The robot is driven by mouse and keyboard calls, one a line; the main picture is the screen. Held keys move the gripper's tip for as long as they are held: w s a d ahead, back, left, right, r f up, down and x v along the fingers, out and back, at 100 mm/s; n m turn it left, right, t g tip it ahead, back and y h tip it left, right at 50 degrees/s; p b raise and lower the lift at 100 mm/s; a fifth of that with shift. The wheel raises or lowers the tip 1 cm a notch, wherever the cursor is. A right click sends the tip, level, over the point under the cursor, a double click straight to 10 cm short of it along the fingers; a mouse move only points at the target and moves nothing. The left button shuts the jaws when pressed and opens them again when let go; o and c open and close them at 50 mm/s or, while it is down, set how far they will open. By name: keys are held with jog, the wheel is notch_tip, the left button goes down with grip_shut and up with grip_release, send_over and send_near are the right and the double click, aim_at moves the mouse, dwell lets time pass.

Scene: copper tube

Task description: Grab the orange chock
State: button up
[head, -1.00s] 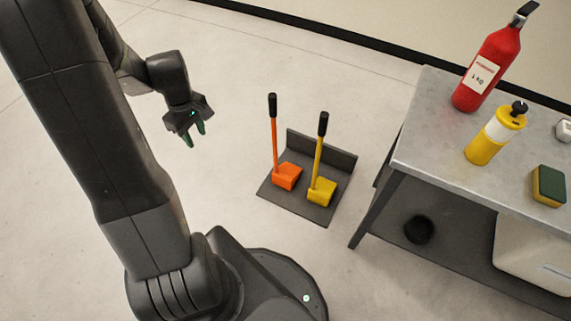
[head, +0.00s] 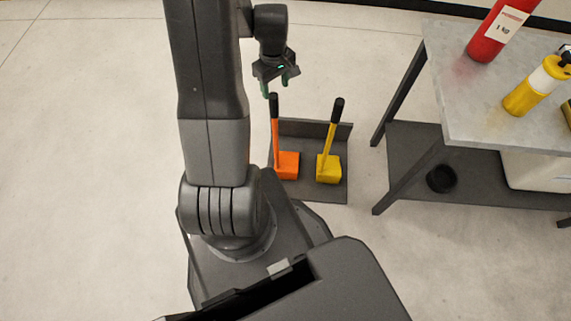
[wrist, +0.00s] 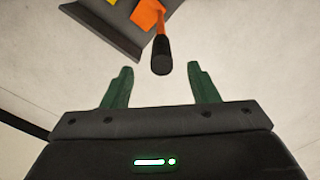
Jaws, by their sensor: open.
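The orange chock (head: 288,165) sits on a dark grey floor stand (head: 318,192), its orange handle rising to a black grip at the top. In the wrist view the orange chock (wrist: 146,14) is at the top, with its black grip end (wrist: 161,58) pointing toward my gripper. My gripper (head: 281,88) is open and empty, just above the top of the orange chock's handle in the head view. In the wrist view the grip end lies ahead of and between the open fingertips (wrist: 160,78), not touching them.
A yellow chock (head: 329,168) stands right of the orange one on the same stand. A metal table (head: 470,100) to the right holds a red extinguisher (head: 495,32) and a yellow bottle (head: 530,92). A black round object (head: 441,179) is on its lower shelf. Floor on the left is clear.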

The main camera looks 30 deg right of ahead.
aim_at(275, 101)
notch_tip(275, 101, down, 2)
jog(key=shift+d+f, duration=0.1)
jog(key=shift+f, duration=0.05)
jog(key=shift+w+a+f+b, duration=0.15)
jog(key=shift+f+b, duration=0.15)
jog(key=shift+f, duration=1.1)
jog(key=shift+w+a+f+b, duration=0.1)
jog(key=shift+f+b, duration=0.2)
jog(key=shift+f, duration=1.1)
jog(key=shift+c, duration=0.4)
grip_shut()
jog(key=shift+r, duration=0.1)
